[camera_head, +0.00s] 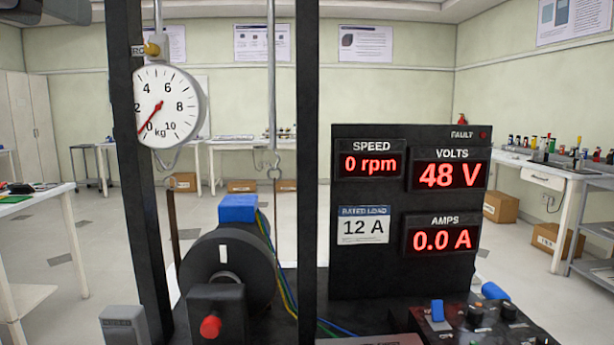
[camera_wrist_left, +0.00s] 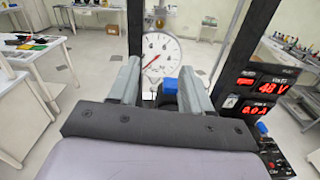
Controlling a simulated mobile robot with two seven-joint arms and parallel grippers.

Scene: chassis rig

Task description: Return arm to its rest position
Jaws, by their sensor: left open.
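In the left wrist view, my left gripper (camera_wrist_left: 160,78) is open, its two grey fingers wide apart with nothing between them touching them. Past the fingertips are the white dial scale (camera_wrist_left: 158,56) and a blue block (camera_wrist_left: 170,86) of the rig. In the head view, I cannot make out the left gripper with certainty. My right gripper is in neither view.
The head view shows the dial scale (camera_head: 168,106) hanging between black posts (camera_head: 308,150), a black wheel (camera_head: 228,262) with a red knob (camera_head: 210,326), and a display panel (camera_head: 410,270). A control box (camera_head: 480,322) stands front right. Side tables (camera_head: 65,215) stand beyond open floor.

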